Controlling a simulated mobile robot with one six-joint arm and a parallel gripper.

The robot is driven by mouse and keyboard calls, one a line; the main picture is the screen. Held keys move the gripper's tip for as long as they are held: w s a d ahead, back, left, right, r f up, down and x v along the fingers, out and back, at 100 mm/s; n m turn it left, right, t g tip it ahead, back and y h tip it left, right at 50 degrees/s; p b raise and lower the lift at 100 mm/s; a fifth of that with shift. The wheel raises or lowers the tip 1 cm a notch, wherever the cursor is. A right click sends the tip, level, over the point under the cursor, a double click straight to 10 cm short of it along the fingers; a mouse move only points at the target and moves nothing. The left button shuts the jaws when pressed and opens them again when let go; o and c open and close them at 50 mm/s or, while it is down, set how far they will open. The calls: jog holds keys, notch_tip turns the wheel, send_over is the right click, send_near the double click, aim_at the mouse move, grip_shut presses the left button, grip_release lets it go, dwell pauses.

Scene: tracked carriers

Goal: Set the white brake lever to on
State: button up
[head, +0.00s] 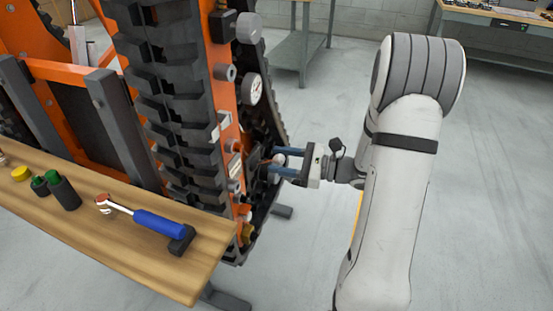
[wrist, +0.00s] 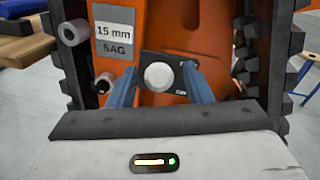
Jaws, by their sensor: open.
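A white round knob (wrist: 158,76) shows end-on in front of a small black plate (wrist: 180,88) on the orange carrier frame (wrist: 140,50); I take it for the white brake lever's end. Its arm is hidden, and I cannot tell its setting. Small lettering on the plate is too blurred to read. My gripper (wrist: 160,68) is open, with one blue finger on each side of the knob. I cannot tell whether they touch it. In the head view my gripper (head: 276,160) reaches in from the right to the carrier's side.
A black track (head: 165,100) stands left of the panel, and another flanks it on the right. Gauges (head: 249,28) and grey cylinders stick out above. A "15 mm SAG" label (wrist: 114,32) is beside the knob. A wooden bench (head: 110,230) holds a blue-handled tool (head: 158,224).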

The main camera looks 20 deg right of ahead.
jog(key=shift+w+a, duration=0.3)
jog(key=shift+a, duration=0.35)
grip_shut()
